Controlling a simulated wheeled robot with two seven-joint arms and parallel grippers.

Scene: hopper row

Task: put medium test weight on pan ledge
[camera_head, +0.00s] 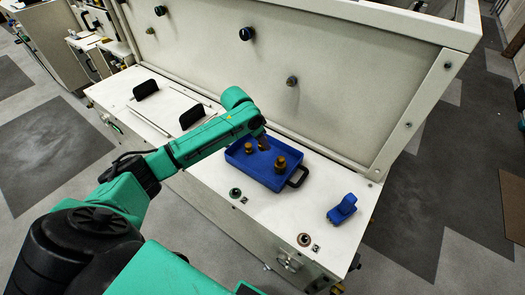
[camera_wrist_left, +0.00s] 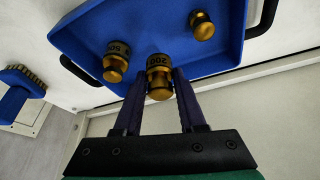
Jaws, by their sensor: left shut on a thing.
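The medium test weight (camera_wrist_left: 159,78), a brass knob-topped cylinder marked 200, sits between the fingers of my left gripper (camera_wrist_left: 160,88) in the left wrist view. The gripper is shut on it, over the blue tray (camera_wrist_left: 85,32). I cannot tell if the weight is clear of the tray floor. In the head view my left gripper (camera_head: 263,143) reaches into the tray (camera_head: 255,177) and mostly hides this weight. A larger brass weight (camera_head: 280,164) and a smaller one (camera_head: 249,148) stand in the tray on either side. I cannot tell which part of the white ledge (camera_head: 215,181) is the pan ledge.
A blue brush (camera_head: 342,208) lies right of the tray. Two round fittings (camera_head: 235,193) (camera_head: 304,239) sit near the ledge's front edge. Black-backed fixtures (camera_head: 192,116) stand to the left. A tall white panel (camera_head: 300,70) rises behind. The ledge between tray and brush is clear.

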